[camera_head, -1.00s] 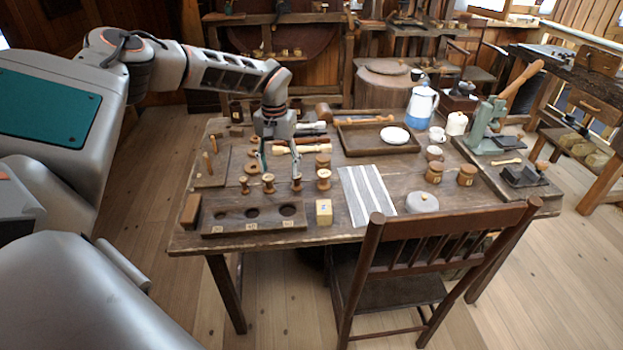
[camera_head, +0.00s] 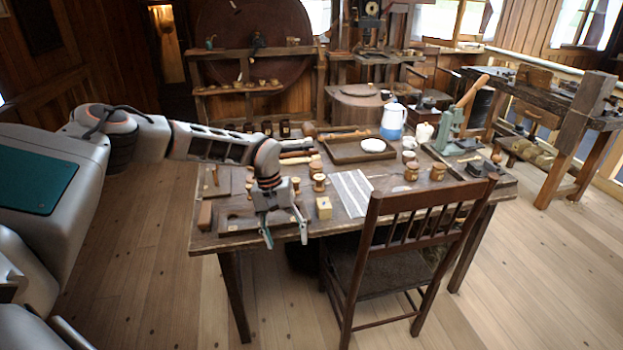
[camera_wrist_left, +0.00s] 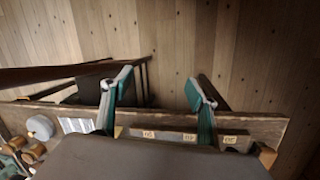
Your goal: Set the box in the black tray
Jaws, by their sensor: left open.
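A small yellowish box (camera_head: 324,207) stands near the table's front edge, just right of the wooden block with round holes (camera_head: 235,224). A dark, shallow rectangular tray (camera_head: 340,157) lies toward the back of the table with a white round dish (camera_head: 373,146) in it; it looks dark brown rather than black. My left gripper (camera_head: 285,238) is open and empty, fingers pointing down in front of the holed block, left of the box. In the left wrist view its fingers (camera_wrist_left: 160,88) are spread above the floor beyond the table edge. I cannot make out the box there. My right gripper is out of view.
Turned spools (camera_head: 319,182) stand behind the box. A striped cloth (camera_head: 351,192) lies right of it. A wooden chair (camera_head: 400,240) stands against the table's front right. A blue and white pot (camera_head: 393,120) and a green press (camera_head: 447,132) stand at the right.

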